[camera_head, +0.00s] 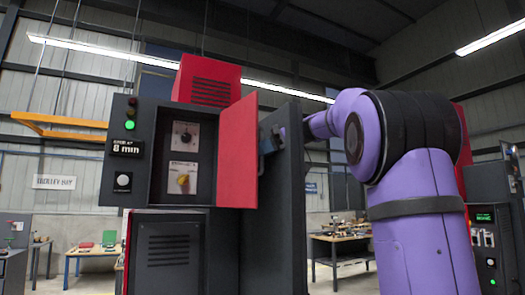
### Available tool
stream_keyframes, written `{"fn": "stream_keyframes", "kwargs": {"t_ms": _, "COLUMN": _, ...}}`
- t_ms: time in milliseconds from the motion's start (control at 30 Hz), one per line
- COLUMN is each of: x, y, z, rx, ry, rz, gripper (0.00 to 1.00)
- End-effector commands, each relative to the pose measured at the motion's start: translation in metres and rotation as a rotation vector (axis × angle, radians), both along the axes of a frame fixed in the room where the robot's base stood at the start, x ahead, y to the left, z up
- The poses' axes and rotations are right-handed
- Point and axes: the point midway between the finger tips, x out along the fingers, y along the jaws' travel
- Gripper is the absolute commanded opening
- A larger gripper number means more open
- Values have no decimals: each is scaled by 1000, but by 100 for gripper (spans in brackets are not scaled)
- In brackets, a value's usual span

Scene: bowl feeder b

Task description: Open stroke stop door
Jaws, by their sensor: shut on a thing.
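The stroke stop door, a red panel (237,152), stands swung open from a dark machine cabinet (155,120). Behind it show two light plates, one with a black knob (185,136) and one with a yellow knob (183,179). My gripper (268,141) is at the right side of the red door, shut on it. The door partly hides the fingers, and the exact grip point cannot be seen. My purple arm reaches in from the right.
A dark upright panel (289,195) stands just right of the door, close to my gripper. A black box with a green lamp (130,125) and an "8 min" sign is on the cabinet's left. Workbenches stand farther back.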

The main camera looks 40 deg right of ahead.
Motion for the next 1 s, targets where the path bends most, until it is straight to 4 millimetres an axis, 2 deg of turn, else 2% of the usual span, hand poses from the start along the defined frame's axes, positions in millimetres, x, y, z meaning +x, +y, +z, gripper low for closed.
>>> {"fn": "stream_keyframes", "kwargs": {"t_ms": 33, "x": 1, "y": 1, "z": 0, "rx": 2, "ry": 2, "rz": 1, "gripper": 0}}
{"fn": "stream_keyframes", "kwargs": {"t_ms": 67, "x": 1, "y": 1, "z": 0, "rx": 2, "ry": 1, "rz": 1, "gripper": 20}}
{"fn": "stream_keyframes", "kwargs": {"t_ms": 133, "x": 1, "y": 1, "z": 0, "rx": 2, "ry": 1, "rz": 1, "gripper": 36}}
{"fn": "stream_keyframes", "kwargs": {"t_ms": 533, "x": -4, "y": -6, "z": 3, "rx": 1, "ry": -1, "rz": -1, "gripper": 37}}
{"fn": "stream_keyframes", "kwargs": {"t_ms": 1000, "x": -46, "y": -66, "z": 33, "rx": 1, "ry": 1, "rz": -3, "gripper": 37}}
